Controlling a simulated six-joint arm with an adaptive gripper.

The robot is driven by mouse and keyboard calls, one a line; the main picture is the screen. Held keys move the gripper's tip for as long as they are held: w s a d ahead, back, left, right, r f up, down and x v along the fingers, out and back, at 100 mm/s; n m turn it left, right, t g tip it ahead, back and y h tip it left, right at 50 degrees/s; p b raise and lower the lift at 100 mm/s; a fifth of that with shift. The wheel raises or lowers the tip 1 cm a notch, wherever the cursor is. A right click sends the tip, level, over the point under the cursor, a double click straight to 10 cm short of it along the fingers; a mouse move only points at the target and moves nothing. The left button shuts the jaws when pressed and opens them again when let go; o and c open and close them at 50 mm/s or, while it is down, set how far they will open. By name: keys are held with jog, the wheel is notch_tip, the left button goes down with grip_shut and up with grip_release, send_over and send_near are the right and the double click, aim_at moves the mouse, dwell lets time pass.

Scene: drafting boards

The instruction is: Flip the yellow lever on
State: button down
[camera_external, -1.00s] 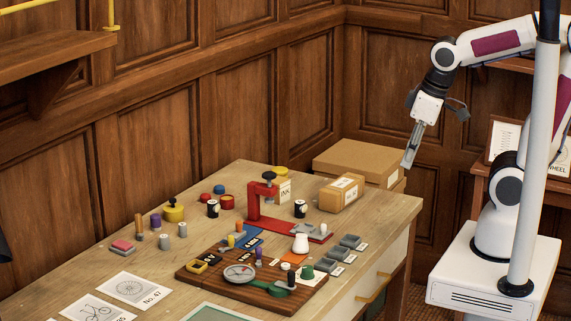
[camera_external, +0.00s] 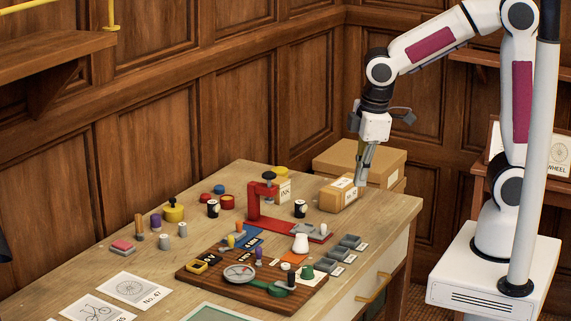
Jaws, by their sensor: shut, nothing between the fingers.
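What looks like the yellow lever (camera_external: 231,241) is a small upright yellow piece near the back of the dark wooden board (camera_external: 225,290). It is small in this view, and I cannot tell its exact tilt. My gripper (camera_external: 362,183) points down, shut and empty, to the right of the lever and well apart from it. Its fingertips show beside the right end of a small labelled carton; I cannot tell whether they touch it.
The labelled carton (camera_external: 337,196) stands at the table's back right. Grey trays (camera_external: 340,253) lie right of the board. Printed cards (camera_external: 134,290) lie at front left.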

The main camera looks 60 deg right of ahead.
jog(key=w+a+f+n+t, duration=0.1)
jog(key=w+a+f+n, duration=0.2)
jog(key=w+a+n, duration=0.4)
jog(key=w+a+f+n+t+h, duration=0.1)
jog(key=w+a+f+n, duration=0.3)
jog(key=w+a+n, duration=0.3)
jog(key=shift+w+a+f+n, duration=0.3)
jog(key=shift+w+n, duration=2)
jog(key=shift+n, duration=2.4)
jog(key=shift+r, duration=0.1)
jog(key=x, duration=1)
jog(key=shift+w+d, duration=0.3)
jog(key=shift+w, duration=0.6)
jog(key=shift+w+d, duration=0.2)
jog(key=shift+w, duration=0.3)
jog(key=shift+w+d, duration=0.15)
jog(key=shift+w, duration=0.35)
